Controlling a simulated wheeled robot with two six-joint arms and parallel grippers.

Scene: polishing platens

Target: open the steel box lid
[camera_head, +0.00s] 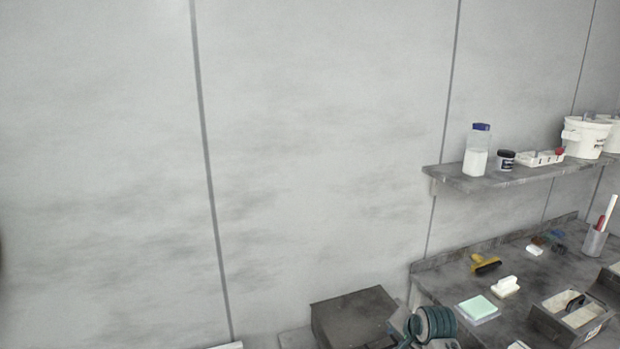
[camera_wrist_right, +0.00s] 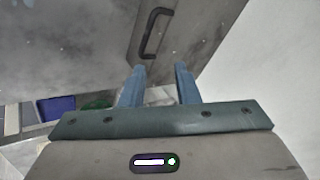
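A dark grey steel box (camera_head: 352,318) stands at the bottom centre of the head view, with its flat top closed. My right arm, with teal rings, is just to its right. In the right wrist view, a dark bar handle (camera_wrist_right: 152,33) sits on a grey metal surface (camera_wrist_right: 80,45), ahead of my right gripper (camera_wrist_right: 160,70). Its two blue fingers are spread apart with nothing held between them. The handle lies beyond the fingertips, and I cannot tell how wide the gap is. My left gripper is not in view.
A dark bench (camera_head: 530,270) at right carries a yellow-handled brush (camera_head: 484,264), a green pad (camera_head: 478,307) and an open divided tray (camera_head: 552,326). A shelf (camera_head: 500,178) above holds a bottle (camera_head: 477,160), a jar and white buckets (camera_head: 585,138). A pale wall fills the left.

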